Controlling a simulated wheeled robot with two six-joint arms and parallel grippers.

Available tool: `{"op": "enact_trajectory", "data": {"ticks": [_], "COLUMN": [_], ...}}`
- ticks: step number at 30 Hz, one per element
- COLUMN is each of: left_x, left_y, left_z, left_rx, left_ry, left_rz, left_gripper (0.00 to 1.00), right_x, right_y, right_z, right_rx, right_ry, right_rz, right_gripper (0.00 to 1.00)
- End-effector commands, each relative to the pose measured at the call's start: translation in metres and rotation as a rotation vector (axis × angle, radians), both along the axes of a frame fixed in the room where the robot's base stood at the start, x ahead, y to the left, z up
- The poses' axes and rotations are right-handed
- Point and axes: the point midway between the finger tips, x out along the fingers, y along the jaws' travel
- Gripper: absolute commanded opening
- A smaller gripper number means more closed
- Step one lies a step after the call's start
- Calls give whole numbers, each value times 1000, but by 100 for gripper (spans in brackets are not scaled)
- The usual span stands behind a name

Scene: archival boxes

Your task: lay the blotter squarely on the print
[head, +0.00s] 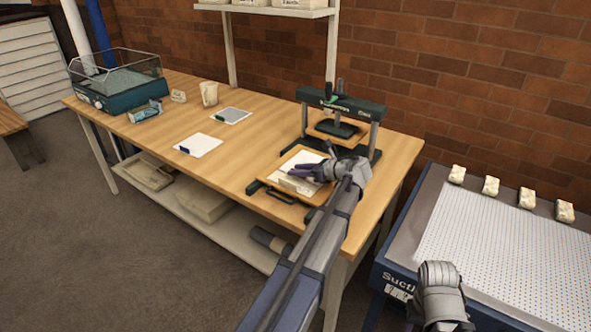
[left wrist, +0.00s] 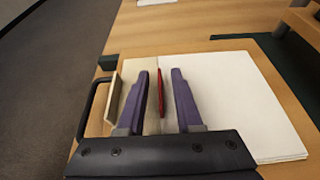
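A flat wooden board (head: 268,176) lies on the bench in front of a dark green press. A white sheet (head: 308,158) lies on it, and fills the right of the left wrist view (left wrist: 245,90). I cannot tell whether it is the print, the blotter or both. My left gripper (head: 299,171) is low over this sheet. In the left wrist view its purple fingers (left wrist: 163,100) are apart, with a small upright red tab (left wrist: 161,92) between them and gaps on both sides. A pale upright block (left wrist: 114,97) is left of the fingers. My right gripper's fingers do not show.
Farther left lie a white sheet (head: 201,147) with a blue tab and a grey sheet (head: 235,113) with a green tab. The press (head: 343,106) stands behind the board. A suction table (head: 510,250) is at right. The bench's near left is clear.

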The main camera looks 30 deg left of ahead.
Motion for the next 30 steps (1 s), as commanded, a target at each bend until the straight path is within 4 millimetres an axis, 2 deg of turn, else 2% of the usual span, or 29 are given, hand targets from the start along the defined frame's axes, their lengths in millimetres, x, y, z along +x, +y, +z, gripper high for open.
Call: {"op": "enact_trajectory", "data": {"ticks": [1, 9, 15, 21, 30], "left_x": [-1, -5, -7, -8, -8], "left_y": [-11, -62, -87, -97, -97], "left_z": [8, 30, 39, 41, 41], "left_rx": [0, 0, 0, 0, 0], "left_ry": [1, 1, 1, 1, 1], "left_rz": [-4, -3, -2, 1, 1], "left_gripper": [34, 34, 34, 34, 34], "right_x": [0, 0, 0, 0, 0], "right_y": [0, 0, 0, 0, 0], "right_z": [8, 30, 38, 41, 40], "right_rx": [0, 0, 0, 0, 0], "right_ry": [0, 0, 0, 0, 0], "right_rz": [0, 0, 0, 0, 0], "right_gripper": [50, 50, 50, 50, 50]}}
